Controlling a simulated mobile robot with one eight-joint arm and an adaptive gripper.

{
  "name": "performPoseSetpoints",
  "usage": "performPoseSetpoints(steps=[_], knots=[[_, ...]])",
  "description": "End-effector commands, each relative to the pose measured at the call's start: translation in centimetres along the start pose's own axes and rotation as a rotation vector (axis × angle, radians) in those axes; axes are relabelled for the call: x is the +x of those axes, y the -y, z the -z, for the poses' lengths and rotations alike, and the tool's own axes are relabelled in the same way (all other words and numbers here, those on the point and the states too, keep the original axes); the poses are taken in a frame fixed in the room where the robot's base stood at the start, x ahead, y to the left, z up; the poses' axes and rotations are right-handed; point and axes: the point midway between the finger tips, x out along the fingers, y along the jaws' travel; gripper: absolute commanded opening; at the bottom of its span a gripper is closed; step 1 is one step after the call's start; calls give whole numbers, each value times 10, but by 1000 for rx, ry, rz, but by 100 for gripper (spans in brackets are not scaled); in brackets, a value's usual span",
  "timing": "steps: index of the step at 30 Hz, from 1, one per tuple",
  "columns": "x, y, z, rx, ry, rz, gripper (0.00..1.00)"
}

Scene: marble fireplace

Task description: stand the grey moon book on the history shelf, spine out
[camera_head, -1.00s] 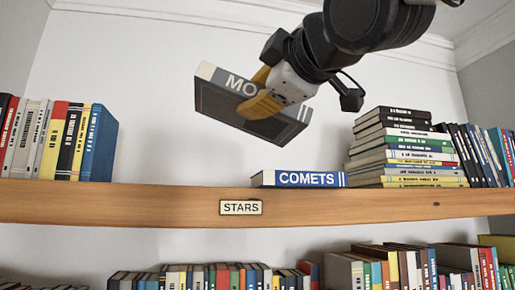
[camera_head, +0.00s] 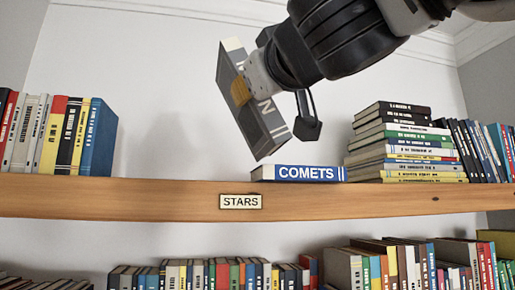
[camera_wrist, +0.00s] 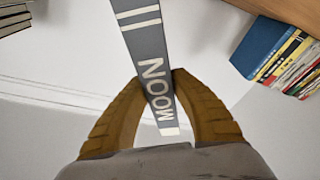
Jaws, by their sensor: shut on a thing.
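The grey moon book (camera_head: 252,105) is in the air above the wooden shelf (camera_head: 120,198), left of centre in the head view. It is tilted, with its lower end close above the left end of the COMETS book. My gripper (camera_head: 242,90) is shut on it, with yellow fingers on its sides. In the wrist view the grey spine reading MOON (camera_wrist: 153,75) faces the camera between the two yellow fingers (camera_wrist: 160,105). The shelf in front bears a label reading STARS (camera_head: 240,201). No label reading history is in view.
A blue COMETS book (camera_head: 305,173) lies flat on the shelf. A stack of flat books (camera_head: 405,150) is to its right, with upright books beyond. Upright books end in a blue one (camera_head: 98,138) at left. Bare shelf lies between that and COMETS. A lower shelf holds many books.

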Motion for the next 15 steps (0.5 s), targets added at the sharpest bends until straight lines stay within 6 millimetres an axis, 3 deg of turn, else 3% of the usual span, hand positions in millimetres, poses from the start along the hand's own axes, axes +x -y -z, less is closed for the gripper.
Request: performPoseSetpoints(steps=[8, 15], knots=[[0, 0, 1, 29, -1, -9, 0], [0, 0, 3, 400, 9, -105, 0]])
